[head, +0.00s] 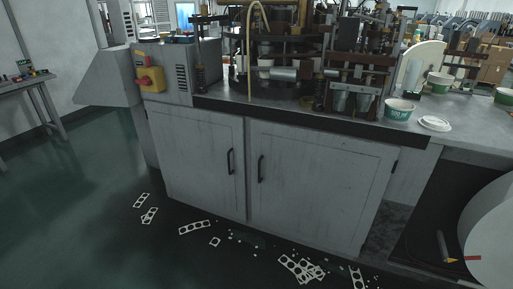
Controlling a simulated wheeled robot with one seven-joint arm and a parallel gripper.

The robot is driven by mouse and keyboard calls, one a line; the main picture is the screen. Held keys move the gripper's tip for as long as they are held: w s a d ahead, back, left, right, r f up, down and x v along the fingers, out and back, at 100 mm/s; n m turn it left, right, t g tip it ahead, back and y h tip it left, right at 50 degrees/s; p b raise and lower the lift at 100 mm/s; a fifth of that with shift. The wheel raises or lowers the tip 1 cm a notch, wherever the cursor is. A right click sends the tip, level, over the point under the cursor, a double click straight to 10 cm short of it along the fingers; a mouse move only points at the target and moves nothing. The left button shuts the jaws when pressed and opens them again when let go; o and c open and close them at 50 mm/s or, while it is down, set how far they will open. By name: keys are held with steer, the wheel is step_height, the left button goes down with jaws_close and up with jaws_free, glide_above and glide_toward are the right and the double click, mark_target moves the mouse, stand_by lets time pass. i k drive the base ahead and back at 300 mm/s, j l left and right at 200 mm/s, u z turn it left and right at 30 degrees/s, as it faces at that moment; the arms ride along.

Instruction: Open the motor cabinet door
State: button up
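The cabinet under the cup forming machine has two grey doors, a left door (197,155) and a right door (312,185). Both look shut. The left door has a dark vertical handle (230,161) near its right edge. The right door has a dark vertical handle (261,169) near its left edge. A hinge shows at the right door's right edge. No label shows which door is the motor cabinet's. My gripper is not in this view.
Punched paper scraps (301,268) lie on the floor before the doors. A control box with a red and yellow switch (150,80) stands at upper left. Paper cups (398,109) and a lid (434,123) sit on the counter. A large white roll (490,235) is at right.

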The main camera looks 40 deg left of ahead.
mark_target(201, 153)
steer(key=i+j, duration=0.65)
steer(key=i, duration=0.2)
steer(key=j+u, duration=0.15)
steer(key=j, duration=0.25)
steer(key=i+j+u, duration=0.15)
steer(key=j, duration=0.25)
steer(key=i+j+u, duration=0.15)
steer(key=j, duration=0.7)
steer(key=k+j, duration=0.1)
steer(key=j, duration=0.3)
